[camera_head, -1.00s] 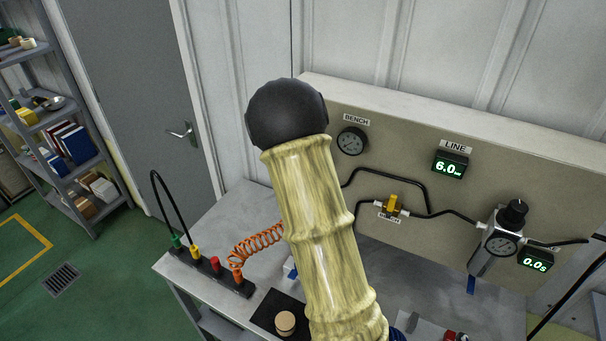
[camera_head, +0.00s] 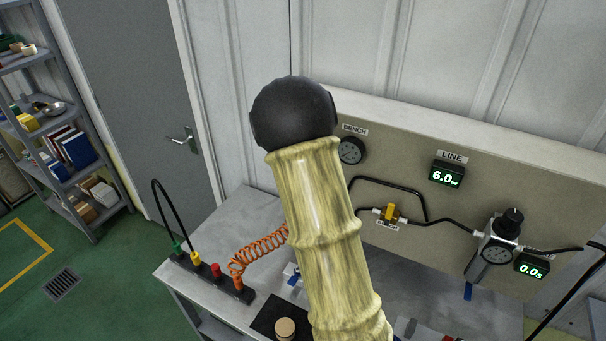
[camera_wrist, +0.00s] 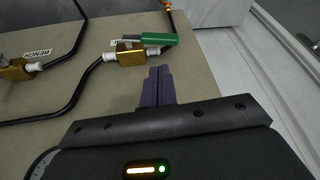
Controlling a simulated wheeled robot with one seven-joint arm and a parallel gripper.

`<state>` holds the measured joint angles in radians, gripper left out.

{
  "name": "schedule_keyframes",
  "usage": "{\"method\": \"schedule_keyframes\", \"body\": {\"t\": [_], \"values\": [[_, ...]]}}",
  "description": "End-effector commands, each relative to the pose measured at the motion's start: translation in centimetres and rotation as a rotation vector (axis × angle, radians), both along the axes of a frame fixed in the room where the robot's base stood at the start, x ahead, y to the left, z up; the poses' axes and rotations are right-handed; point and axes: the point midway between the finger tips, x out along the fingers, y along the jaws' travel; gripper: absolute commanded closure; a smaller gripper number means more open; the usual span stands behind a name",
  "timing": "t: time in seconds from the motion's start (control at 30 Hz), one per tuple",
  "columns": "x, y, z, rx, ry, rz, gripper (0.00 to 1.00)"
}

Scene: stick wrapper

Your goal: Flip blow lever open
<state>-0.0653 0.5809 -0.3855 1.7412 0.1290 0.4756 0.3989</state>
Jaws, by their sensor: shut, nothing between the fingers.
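In the wrist view a brass valve (camera_wrist: 131,54) with a green lever (camera_wrist: 151,39) sits on the tan panel. The lever lies along the valve and points right. A white label beside it is mostly hidden, so I cannot read whether it says blow. My gripper (camera_wrist: 158,70) has its dark purple fingers together and empty. Their tips are just below the valve and lever in the picture; I cannot tell whether they touch. In the head view my arm hides the gripper and the green lever.
A second brass valve (camera_wrist: 15,70) and black hoses are on the panel, with a BENCH label (camera_wrist: 37,54). An orange coiled hose (camera_head: 258,248) is left.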

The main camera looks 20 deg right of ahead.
Motion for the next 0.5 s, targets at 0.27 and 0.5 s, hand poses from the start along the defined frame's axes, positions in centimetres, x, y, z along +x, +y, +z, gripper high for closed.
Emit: {"method": "schedule_keyframes", "body": {"t": [0.27,0.5], "values": [[1.4,3.4,2.4,0.0,-0.004,0.004,1.0],[2.5,5.6,5.0,0.0,-0.002,-0.004,1.0]]}}
